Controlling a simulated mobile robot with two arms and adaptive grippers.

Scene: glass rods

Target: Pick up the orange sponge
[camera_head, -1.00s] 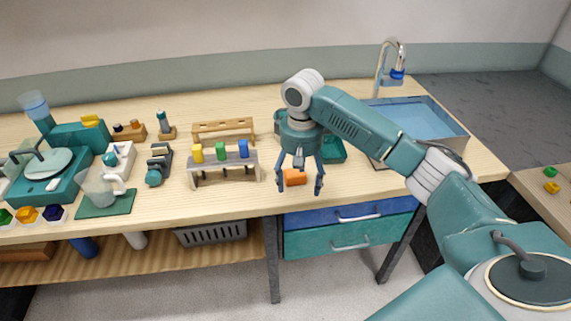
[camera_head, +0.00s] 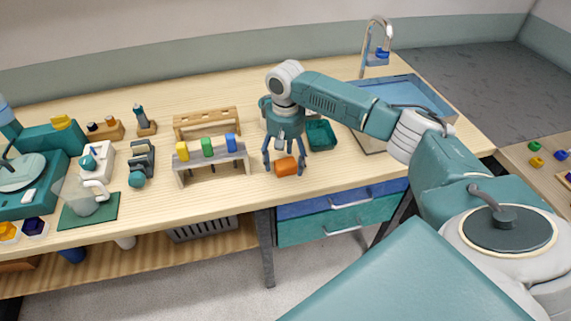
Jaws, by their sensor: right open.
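The orange sponge (camera_head: 286,166) lies on the wooden table near its front edge. My right gripper (camera_head: 285,174) points down over it, open, with one finger to the left of the sponge and one to the right. The fingertips are close to the table around the sponge. I cannot tell whether they touch it. My left gripper is not in view.
A wooden rack with yellow, green and blue pieces (camera_head: 211,159) stands left of my right gripper. A teal tray (camera_head: 320,134) lies just behind and right. A sink (camera_head: 413,96) with a faucet (camera_head: 376,42) is at the back right. Drawers (camera_head: 340,213) sit below the table edge.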

